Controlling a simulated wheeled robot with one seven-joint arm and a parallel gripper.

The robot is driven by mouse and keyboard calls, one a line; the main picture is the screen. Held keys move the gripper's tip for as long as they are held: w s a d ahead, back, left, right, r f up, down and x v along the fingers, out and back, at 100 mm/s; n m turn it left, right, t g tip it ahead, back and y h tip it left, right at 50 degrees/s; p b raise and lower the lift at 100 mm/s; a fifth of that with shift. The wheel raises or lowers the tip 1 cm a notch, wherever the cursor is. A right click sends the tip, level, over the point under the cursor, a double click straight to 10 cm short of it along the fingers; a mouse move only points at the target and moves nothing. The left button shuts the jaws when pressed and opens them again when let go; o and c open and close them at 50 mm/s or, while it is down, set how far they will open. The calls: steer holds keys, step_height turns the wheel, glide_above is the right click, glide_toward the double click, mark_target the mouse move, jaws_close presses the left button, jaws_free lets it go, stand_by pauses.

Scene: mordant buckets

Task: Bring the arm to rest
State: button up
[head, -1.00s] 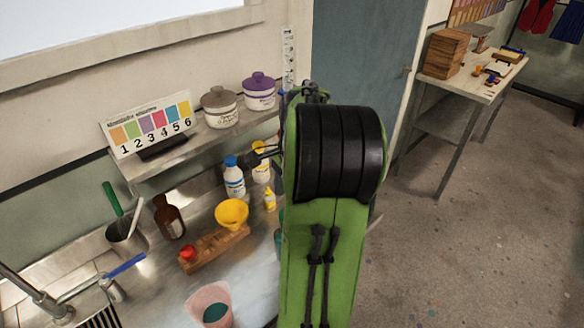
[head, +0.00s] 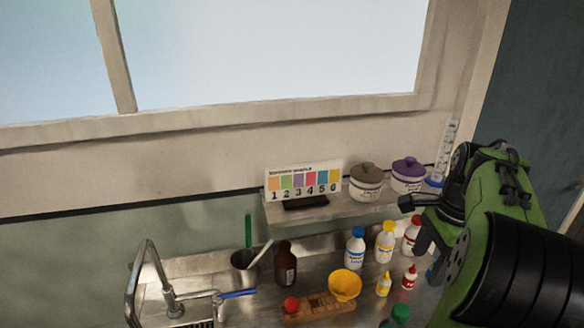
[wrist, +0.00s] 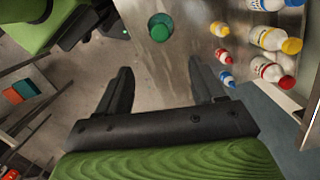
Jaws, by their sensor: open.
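My arm is green and black and fills the lower right of the head view. My gripper (wrist: 161,75) is open and empty in the wrist view, its two black fingers apart with bare floor and metal between them. In the head view the dark gripper (head: 412,222) is partly seen, in front of the right end of the shelf. A green-topped container (wrist: 160,27) stands on the metal counter beyond the fingertips, apart from them. Its green top also shows in the head view (head: 401,311).
The steel counter holds several capped bottles, among them a blue-capped one (head: 355,247), a yellow funnel (head: 345,284) and a brown bottle (head: 285,266). The shelf (head: 330,212) carries a number card (head: 303,180) and lidded pots. A tap (head: 150,265) stands at left.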

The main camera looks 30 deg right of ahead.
steer(key=w+a+r+n+t+h, duration=0.1)
steer(key=a+n, duration=0.5)
steer(key=a, duration=0.4)
steer(key=w+a+r+n+t+h, duration=0.1)
steer(key=w+a+n, duration=0.1)
steer(key=a+n, duration=0.6)
steer(key=s+a+f+n+t, duration=0.3)
steer(key=s+a+n, duration=0.4)
steer(key=a, duration=0.3)
steer(key=shift+s+a+n+y, duration=0.2)
steer(key=shift+a+n+y, duration=0.15)
steer(key=shift+n, duration=0.55)
steer(key=shift+d, duration=0.1)
